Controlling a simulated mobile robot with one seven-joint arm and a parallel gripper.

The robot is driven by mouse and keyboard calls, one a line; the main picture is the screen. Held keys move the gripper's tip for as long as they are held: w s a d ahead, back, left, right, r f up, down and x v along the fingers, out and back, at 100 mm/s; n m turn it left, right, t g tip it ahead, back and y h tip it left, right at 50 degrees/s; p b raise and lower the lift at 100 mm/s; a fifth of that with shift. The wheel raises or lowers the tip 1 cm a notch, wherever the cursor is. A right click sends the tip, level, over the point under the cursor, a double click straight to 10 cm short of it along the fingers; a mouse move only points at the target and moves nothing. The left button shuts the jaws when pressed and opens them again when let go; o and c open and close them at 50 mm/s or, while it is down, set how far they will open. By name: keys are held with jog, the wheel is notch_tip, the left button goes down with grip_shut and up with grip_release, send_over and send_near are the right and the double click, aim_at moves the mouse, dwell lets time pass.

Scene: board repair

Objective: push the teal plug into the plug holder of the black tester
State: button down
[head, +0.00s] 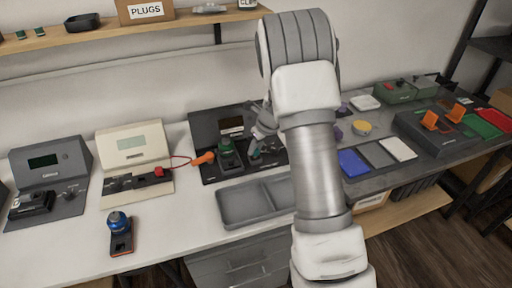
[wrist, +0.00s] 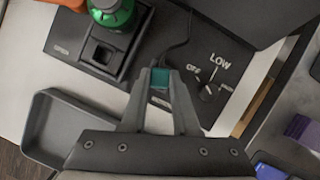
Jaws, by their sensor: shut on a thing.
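The teal plug (wrist: 160,78) is between the fingertips of my gripper (wrist: 162,88), which is shut on it. The black tester (head: 205,128) stands on the white bench at the back middle. In the wrist view, a raised black block with a square opening (wrist: 101,53) is on the tester's base, left of the plug and apart from it. A green round-topped part (wrist: 112,10) sits beyond that opening. In the head view, my gripper (head: 262,150) is over the tester's right side, partly hidden by my arm.
A dial marked OFF and LOW (wrist: 208,90) is right of the plug, with a dark cable nearby. A grey divided tray (head: 250,203) stands in front of the tester. An orange part (head: 203,158) is at its left. Cream and dark grey testers stand farther left.

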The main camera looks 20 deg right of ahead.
jog(key=shift+f, duration=0.4)
dwell(0.3)
jog(key=shift+c, duration=1.5)
grip_release()
jog(key=shift+r, duration=0.2)
jog(key=shift+r+p, duration=0.35)
jog(key=shift+p, duration=0.1)
jog(key=shift+r+p, duration=1.05)
jog(key=shift+p, duration=0.1)
jog(key=shift+r+p, duration=2.95)
jog(key=shift+p, duration=0.1)
